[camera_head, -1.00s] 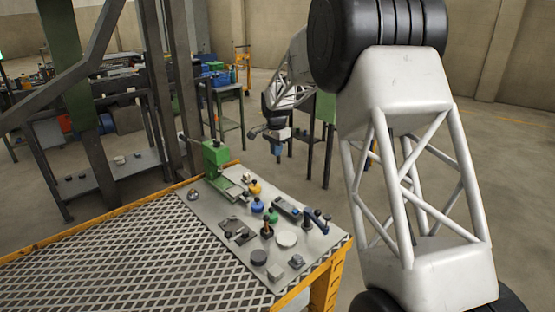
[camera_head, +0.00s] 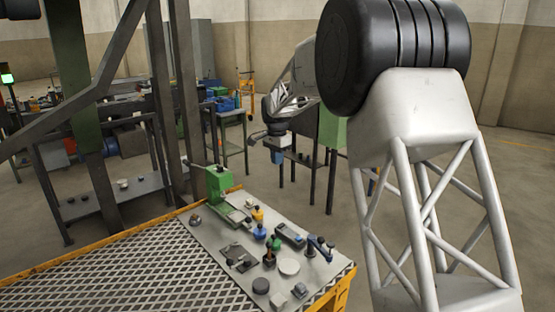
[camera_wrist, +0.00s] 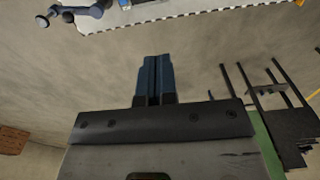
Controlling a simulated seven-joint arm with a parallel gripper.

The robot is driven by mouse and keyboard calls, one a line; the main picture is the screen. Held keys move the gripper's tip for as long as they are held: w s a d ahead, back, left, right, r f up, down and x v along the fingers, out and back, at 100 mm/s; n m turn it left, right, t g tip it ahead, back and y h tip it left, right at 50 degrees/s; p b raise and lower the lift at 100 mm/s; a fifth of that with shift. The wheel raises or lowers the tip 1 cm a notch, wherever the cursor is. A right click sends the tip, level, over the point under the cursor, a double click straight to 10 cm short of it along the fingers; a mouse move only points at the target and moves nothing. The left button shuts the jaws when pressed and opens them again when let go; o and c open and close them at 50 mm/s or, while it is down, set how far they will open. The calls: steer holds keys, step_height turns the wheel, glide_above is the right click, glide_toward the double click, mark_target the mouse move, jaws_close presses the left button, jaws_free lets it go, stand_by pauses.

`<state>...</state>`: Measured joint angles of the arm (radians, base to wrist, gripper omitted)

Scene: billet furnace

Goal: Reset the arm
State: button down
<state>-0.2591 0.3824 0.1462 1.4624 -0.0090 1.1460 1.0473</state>
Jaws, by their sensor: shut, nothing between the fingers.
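My gripper (camera_wrist: 154,78) shows in the wrist view with its two blue fingers side by side and touching, nothing between them. In the head view my gripper (camera_head: 277,157) hangs at the end of my bent arm, small and pointing down. It is in the air beyond the far right side of the control panel (camera_head: 225,262), clear of it. The wrist view shows bare floor behind the fingers.
The panel carries a green device (camera_head: 216,184), a blue-handled lever (camera_head: 320,247) and several knobs. A grated platform (camera_head: 120,275) with yellow edging lies left. Dark metal posts (camera_head: 158,90) stand behind. A green-topped table (camera_head: 230,116) stands farther back.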

steer(key=s+d+r+n, duration=0.1)
steer(key=s+d+r, duration=0.3)
steer(key=s, duration=0.6)
steer(key=s+d+r+n+t, duration=0.1)
steer(key=s+d+r+n, duration=0.15)
steer(key=s+d, duration=0.55)
steer(key=s+d+r+n, duration=0.1)
steer(key=s+d+r, duration=0.3)
steer(key=s, duration=0.7)
steer(key=s+d+f+n, duration=0.1)
steer(key=s+d+f, duration=0.1)
steer(key=s, duration=0.8)
steer(key=s+d+f+n+t, duration=0.1)
steer(key=s+d+f+n, duration=0.1)
steer(key=s, duration=0.9)
steer(key=s+d+f+n, duration=0.1)
steer(key=s+d+f, duration=0.3)
steer(key=s, duration=0.6)
steer(key=shift+s+f, duration=0.15)
steer(key=shift+s, duration=0.05)
